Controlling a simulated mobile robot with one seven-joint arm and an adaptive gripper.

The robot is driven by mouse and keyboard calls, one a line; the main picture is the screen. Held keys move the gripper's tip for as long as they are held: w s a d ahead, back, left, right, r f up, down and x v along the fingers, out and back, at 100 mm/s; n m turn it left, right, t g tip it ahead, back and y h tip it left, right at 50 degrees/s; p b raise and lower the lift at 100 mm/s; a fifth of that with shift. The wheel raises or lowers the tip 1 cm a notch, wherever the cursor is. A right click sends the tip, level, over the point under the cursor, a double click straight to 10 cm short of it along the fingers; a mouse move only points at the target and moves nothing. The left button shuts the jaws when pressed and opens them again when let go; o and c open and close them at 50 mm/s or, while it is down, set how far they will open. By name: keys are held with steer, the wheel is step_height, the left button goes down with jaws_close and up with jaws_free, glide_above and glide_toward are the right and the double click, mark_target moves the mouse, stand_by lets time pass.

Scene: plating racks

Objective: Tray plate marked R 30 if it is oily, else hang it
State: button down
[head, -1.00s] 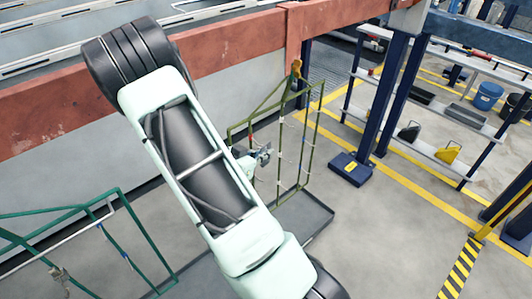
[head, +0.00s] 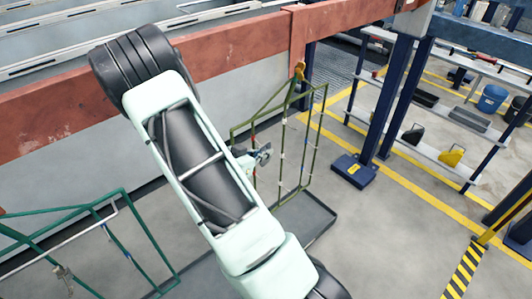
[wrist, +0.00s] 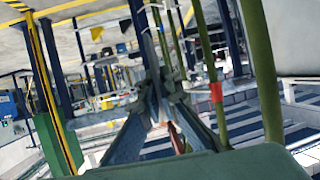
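My gripper (head: 264,154) is beside the olive-green wire rack (head: 284,150) in the head view, with my arm crossing the picture. In the wrist view, my gripper's two grey-blue fingers (wrist: 160,95) lean towards each other; whether a gap remains at the tips is unclear. I make out no plate between them. A green post of the rack with a red band (wrist: 216,92) stands just right of the fingers. No plate marked R 30 and no readable marking shows. My arm hides part of the floor and wall.
A dark tray (head: 308,222) lies under the olive rack. Another green rack (head: 135,235) stands at lower left. A red beam (head: 235,50) runs along the back.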

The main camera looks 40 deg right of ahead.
steer(key=shift+w, duration=0.2)
steer(key=shift+w+f, duration=0.25)
steer(key=shift+w, duration=0.35)
steer(key=shift+s+f, duration=0.25)
steer(key=shift+f, duration=0.1)
stand_by(0.5)
steer(key=c, duration=2.1)
jaws_free()
